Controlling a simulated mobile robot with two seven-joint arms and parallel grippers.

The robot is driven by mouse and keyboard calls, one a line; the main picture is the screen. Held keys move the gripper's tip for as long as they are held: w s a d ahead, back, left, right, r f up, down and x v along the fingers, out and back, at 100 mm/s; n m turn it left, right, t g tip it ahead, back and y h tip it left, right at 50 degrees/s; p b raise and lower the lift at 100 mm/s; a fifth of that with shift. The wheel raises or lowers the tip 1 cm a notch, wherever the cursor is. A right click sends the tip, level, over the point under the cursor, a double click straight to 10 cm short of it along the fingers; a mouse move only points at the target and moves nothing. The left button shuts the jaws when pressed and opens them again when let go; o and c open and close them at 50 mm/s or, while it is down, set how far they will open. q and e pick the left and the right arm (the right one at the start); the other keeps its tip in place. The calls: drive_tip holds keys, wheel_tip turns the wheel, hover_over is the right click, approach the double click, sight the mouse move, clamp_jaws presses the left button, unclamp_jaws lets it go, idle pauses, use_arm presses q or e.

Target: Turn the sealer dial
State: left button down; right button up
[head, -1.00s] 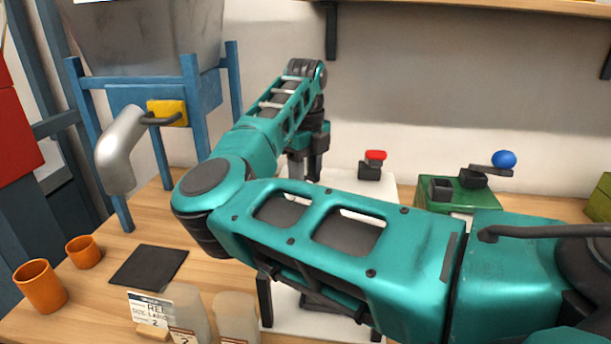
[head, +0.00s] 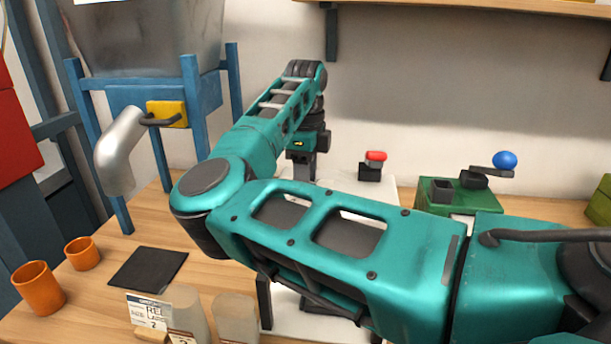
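A white unit (head: 384,189), apparently the sealer, stands on the table behind and below my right arm. A red knob on a black block (head: 375,157) is at its back right. I cannot make out a dial; my arm covers much of the unit. My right arm reaches in from the right and bends back toward the wall. My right gripper (head: 302,172) points down over the back left of the unit. Its fingertips are small and partly covered by the arm, so its opening and any contact are unclear. My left gripper is not in view.
A green box with a blue-balled crank (head: 440,192) stands right of the unit. A blue-framed hopper (head: 150,95) with a metal spout is at left. Orange cups (head: 40,287), a dark mat (head: 148,268) and labelled bags (head: 183,310) occupy the left front.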

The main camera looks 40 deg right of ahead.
drive_tip(key=o, duration=1.1)
drive_tip(key=shift+c, duration=0.2)
wheel_tip(320, 180, up, 13)
drive_tip(key=shift+p, duration=0.35)
